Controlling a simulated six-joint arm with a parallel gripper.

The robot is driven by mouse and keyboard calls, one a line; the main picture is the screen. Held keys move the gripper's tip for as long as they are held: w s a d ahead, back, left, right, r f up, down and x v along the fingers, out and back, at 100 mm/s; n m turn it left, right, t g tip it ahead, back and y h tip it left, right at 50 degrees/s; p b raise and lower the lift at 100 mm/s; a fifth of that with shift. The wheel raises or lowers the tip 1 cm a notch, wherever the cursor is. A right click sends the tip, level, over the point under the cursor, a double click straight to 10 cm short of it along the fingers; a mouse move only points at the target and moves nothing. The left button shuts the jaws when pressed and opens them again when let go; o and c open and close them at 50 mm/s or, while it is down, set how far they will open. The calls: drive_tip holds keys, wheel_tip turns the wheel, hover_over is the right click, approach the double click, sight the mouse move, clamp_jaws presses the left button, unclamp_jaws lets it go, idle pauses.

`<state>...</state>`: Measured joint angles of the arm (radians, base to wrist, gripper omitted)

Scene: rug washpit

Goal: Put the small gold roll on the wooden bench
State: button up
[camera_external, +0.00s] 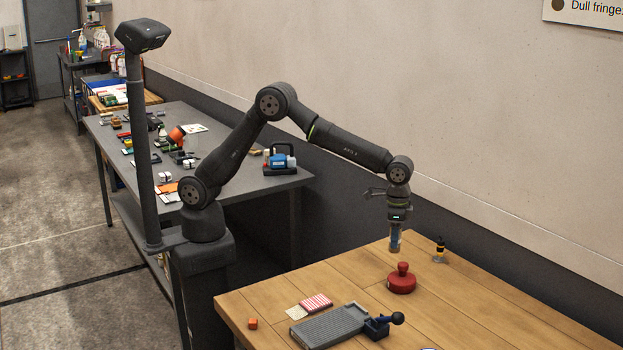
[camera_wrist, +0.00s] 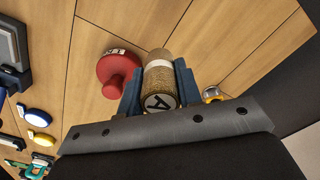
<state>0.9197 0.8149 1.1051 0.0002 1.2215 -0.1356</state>
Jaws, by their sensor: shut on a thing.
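My gripper (camera_external: 395,243) points down over the wooden bench (camera_external: 480,310), beside and behind a red knobbed object. In the wrist view, my gripper (camera_wrist: 158,88) has its two blue-grey fingers shut on the sides of a small gold roll (camera_wrist: 158,79). The roll has a woven gold surface, a pale band and a round end marked with a dark letter A. In the external view the fingers mostly hide the roll. The bench planks (camera_wrist: 215,30) show behind it; whether the roll touches them I cannot tell.
The red knobbed object (camera_external: 402,281) stands close to my gripper. A small yellow-black bottle (camera_external: 440,252) stands to the right. A grey ridged tray (camera_external: 332,328), a striped cloth (camera_external: 317,302) and an orange block (camera_external: 252,323) lie nearer the front. The bench's right side is clear.

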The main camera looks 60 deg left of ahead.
drive_tip(key=w+f, duration=0.1)
drive_tip(key=w, duration=0.1)
drive_tip(key=w+f, duration=0.1)
drive_tip(key=w, duration=0.1)
drive_tip(key=shift+w+a+f, duration=0.1)
drive_tip(key=shift+a+f, duration=0.2)
drive_tip(key=shift+a, duration=0.1)
drive_tip(key=shift+f, duration=1.95)
drive_tip(key=shift+f, duration=0.15)
drive_tip(key=o, duration=1)
drive_tip(key=shift+c, duration=0.2)
wheel_tip(320, 180, up, 12)
